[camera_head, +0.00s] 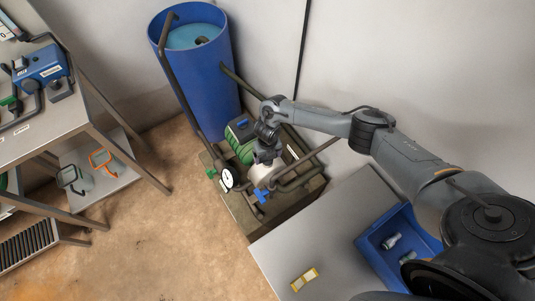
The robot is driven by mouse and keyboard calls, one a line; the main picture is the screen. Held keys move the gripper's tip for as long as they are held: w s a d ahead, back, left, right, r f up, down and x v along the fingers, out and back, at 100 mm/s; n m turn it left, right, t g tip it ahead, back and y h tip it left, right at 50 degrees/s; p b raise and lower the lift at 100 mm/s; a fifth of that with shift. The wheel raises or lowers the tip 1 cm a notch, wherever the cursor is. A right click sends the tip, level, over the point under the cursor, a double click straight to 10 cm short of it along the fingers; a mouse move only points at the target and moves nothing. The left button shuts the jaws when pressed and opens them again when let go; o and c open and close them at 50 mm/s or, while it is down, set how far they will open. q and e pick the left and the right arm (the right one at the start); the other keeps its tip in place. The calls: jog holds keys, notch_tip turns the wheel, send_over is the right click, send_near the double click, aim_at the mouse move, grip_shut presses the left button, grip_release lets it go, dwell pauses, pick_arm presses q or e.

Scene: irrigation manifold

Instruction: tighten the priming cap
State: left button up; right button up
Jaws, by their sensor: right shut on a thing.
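My right arm reaches in from the right over the pump assembly. Its gripper (266,160) points down and is shut on the priming cap, on top of the pale rounded pump housing (262,177). The cap itself is hidden by the gripper, so its seating cannot be seen. A green pump motor (241,140) with a dark blue box is just behind and left of the gripper. A white round gauge (227,177) is at its left, and a blue valve handle (262,196) is just in front. My left gripper is not in view.
A tall blue water barrel (200,95) with dark pipes stands behind. A grey bench (320,235) at the right carries a blue bin (372,247) with small fittings and a yellow-and-white item (304,279). A metal shelf (85,115) with tools is at the left. The floor between is clear.

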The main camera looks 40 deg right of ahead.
jog(key=m+p, duration=0.2)
jog(key=m, duration=0.1)
jog(key=shift+r+m, duration=0.2)
jog(key=shift+m, duration=0.1)
jog(key=m+p, duration=0.2)
jog(key=m, duration=0.2)
jog(key=shift+a+m, duration=0.1)
jog(key=shift+m, duration=0.2)
jog(key=m+p, duration=0.2)
jog(key=m, duration=0.3)
jog(key=shift+p, duration=0.35)
jog(key=shift+f+m+p, duration=0.1)
jog(key=shift+m+p, duration=0.4)
jog(key=shift+m, duration=1.1)
jog(key=o, duration=0.8)
jog(key=shift+o, duration=0.2)
